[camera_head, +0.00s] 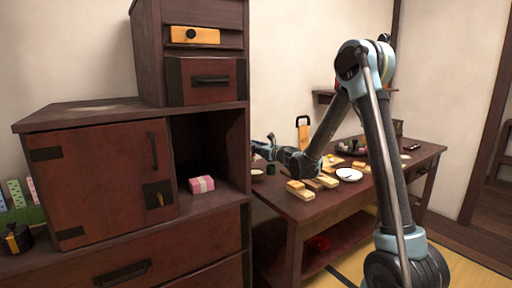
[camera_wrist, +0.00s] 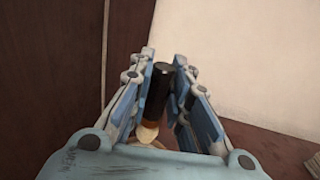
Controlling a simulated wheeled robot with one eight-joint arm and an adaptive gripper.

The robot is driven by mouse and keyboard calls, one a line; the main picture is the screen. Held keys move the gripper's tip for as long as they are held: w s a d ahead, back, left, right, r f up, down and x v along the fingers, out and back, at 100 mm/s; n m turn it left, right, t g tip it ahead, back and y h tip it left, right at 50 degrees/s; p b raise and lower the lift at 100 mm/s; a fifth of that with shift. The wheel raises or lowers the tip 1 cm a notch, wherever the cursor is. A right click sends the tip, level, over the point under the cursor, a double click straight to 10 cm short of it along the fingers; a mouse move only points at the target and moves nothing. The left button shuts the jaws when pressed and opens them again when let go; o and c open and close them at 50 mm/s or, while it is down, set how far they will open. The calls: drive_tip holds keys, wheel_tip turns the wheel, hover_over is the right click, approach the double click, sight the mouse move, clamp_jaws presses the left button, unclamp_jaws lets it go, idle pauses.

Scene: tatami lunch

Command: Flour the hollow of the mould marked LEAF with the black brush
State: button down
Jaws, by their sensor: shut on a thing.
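My gripper (camera_head: 262,148) is at the left end of the low table, beside the tall dark cabinet. In the wrist view my gripper (camera_wrist: 165,62) is shut on the black brush (camera_wrist: 157,92), a dark upright cylinder with a pale part at its lower end. The pale wooden blocks on the table, such as this one (camera_head: 300,190) and this one (camera_head: 325,181), look like the moulds. Their marks and hollows are too small to read, so I cannot tell which is LEAF.
A small pale bowl (camera_head: 257,176) and a dark green cup (camera_head: 272,169) stand below my gripper. A white plate (camera_head: 348,174) lies right of the blocks, with a dark tray (camera_head: 340,152) behind it. The cabinet (camera_head: 212,240) bounds the table's left side.

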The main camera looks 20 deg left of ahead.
sight(255, 156)
drive_tip(key=f, duration=0.3)
drive_tip(key=shift+w+d+f, duration=0.15)
drive_tip(key=shift+w+d, duration=0.1)
drive_tip(key=shift+s+f, duration=0.1)
drive_tip(key=shift+f, duration=0.8)
drive_tip(key=shift+f, duration=0.4)
idle(1.4)
drive_tip(key=shift+r, duration=0.15)
drive_tip(key=shift+r, duration=3.35)
